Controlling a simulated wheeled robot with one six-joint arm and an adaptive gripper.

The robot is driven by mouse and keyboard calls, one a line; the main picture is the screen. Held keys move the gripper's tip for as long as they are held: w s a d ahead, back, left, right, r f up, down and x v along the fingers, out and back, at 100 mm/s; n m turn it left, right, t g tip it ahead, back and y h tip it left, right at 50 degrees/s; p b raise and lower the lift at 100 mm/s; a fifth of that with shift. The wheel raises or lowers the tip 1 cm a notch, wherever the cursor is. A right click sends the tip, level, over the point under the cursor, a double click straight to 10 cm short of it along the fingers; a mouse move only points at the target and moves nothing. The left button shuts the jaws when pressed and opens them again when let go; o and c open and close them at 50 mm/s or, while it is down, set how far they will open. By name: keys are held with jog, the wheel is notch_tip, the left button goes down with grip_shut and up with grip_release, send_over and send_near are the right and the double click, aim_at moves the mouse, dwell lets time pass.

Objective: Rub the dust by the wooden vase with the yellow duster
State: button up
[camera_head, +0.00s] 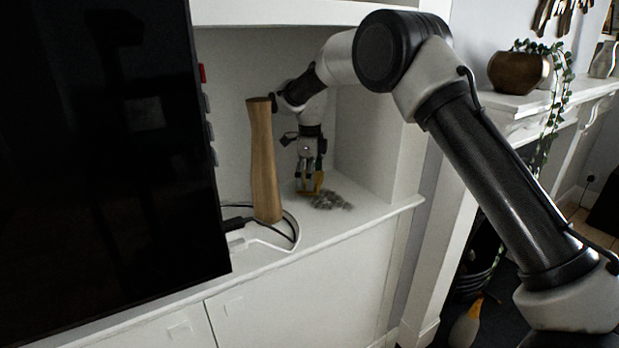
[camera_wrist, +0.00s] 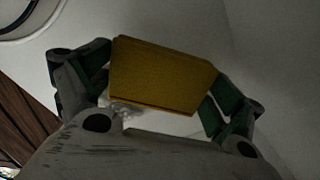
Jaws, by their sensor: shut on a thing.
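The wooden vase (camera_head: 264,160) stands upright on the white shelf of the alcove, beside the black screen. A patch of grey dust (camera_head: 332,201) lies on the shelf to the right of the vase. My gripper (camera_head: 310,180) points down just right of the vase and is shut on the yellow duster (camera_head: 312,183). The duster is at the left edge of the dust, low over the shelf; I cannot tell whether it touches. In the wrist view the duster (camera_wrist: 160,77) sits between both fingers, and a little dust (camera_wrist: 122,108) shows below it.
A large black screen (camera_head: 100,150) stands at the left. Black and white cables (camera_head: 270,238) lie on the shelf (camera_head: 345,228) in front of the vase. The alcove's right side wall (camera_head: 370,140) stands close to the dust. A mantelpiece with a plant pot (camera_head: 518,72) is at the right.

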jog(key=shift+f, duration=0.95)
dwell(0.3)
